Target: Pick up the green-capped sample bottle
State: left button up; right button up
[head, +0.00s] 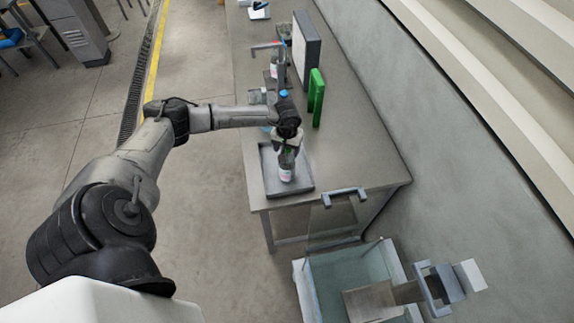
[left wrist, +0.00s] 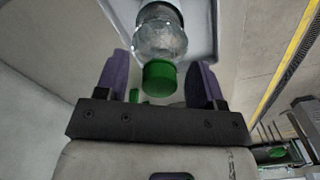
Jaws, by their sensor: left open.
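The green-capped sample bottle (head: 286,165) stands upright on a grey tray (head: 304,187) near the front end of the bench. In the left wrist view the clear bottle (left wrist: 160,35) and its green cap (left wrist: 159,75) show between the two purple fingers. My left gripper (head: 286,145) is open around the top of the bottle in the head view, with a gap on each side of the cap in the left wrist view (left wrist: 158,80). The gripper partly hides the bottle's upper part in the head view. My right gripper is not in view.
On the bench (head: 375,165) behind the tray stand a green upright block (head: 316,97), a dark-framed panel (head: 305,48) and a blue-capped bottle (head: 284,94). A wall (head: 430,120) runs along the right. A teal-floored open bin (head: 345,275) stands below the bench's near end.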

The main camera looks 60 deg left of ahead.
pick_arm(q)
grip_shut()
dwell(0.5)
